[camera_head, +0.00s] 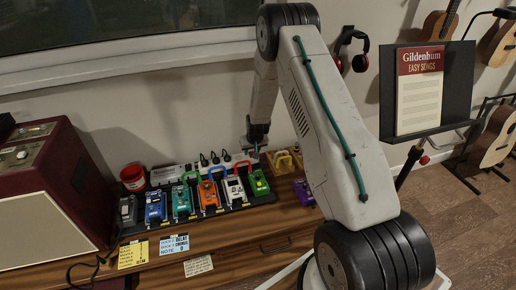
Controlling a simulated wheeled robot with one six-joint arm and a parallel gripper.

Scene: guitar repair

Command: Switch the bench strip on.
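The bench strip (168,173) is a long pale power strip at the back of the wooden bench, against the wall, behind a row of pedals. Several black plugs (204,160) stand in it. My gripper (256,152) points down at the strip's right end, over or just beside it. The gripper is small and dark here, so I cannot tell whether its fingers are apart or whether it touches the strip. The strip's switch and its lit or unlit state cannot be made out; my gripper may cover that end.
Colourful pedals, among them an orange one (209,196), stand on a dark board before the strip. A red tub (132,177) and a maroon amplifier (48,190) are left. A purple pedal (304,192) is right. Paper notes (174,244) lie at the front. A music stand (428,90) stands right.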

